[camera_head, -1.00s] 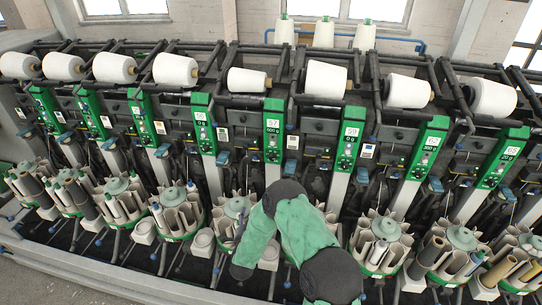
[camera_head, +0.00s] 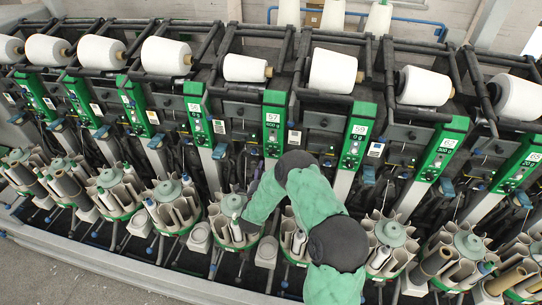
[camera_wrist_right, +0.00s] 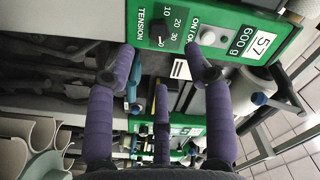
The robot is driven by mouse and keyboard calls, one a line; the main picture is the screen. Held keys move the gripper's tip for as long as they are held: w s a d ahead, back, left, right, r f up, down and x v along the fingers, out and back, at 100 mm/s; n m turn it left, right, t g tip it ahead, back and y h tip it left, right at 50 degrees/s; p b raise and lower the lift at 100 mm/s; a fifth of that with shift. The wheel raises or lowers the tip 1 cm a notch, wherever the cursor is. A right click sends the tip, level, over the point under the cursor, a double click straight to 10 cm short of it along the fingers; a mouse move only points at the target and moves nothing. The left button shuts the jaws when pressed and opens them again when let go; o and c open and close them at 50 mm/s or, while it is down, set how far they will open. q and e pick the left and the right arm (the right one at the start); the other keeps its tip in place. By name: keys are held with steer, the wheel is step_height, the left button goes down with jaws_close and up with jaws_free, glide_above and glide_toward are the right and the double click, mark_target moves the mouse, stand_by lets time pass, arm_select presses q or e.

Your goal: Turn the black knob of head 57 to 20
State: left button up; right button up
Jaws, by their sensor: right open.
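Head 57 has a green panel (camera_head: 273,122) with a white 57 label, upright at the middle of the head view. In the right wrist view its panel (camera_wrist_right: 225,30) fills the top, reading 57 and 600 g. In the head view my green-sleeved right arm mostly hides the hand. My left gripper is out of view.
Similar green panels stand on both sides, including head 59 (camera_head: 354,135). A white ON/OFF button (camera_wrist_right: 207,36) sits beside the knob. White yarn cones (camera_head: 333,69) lie above, and round bobbin magazines (camera_head: 233,208) stand below. Dark machine parts crowd the space between panels.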

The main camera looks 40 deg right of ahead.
mark_target(271, 155)
steer(key=x, duration=0.8)
steer(key=shift+d+f, duration=0.15)
jaws_close()
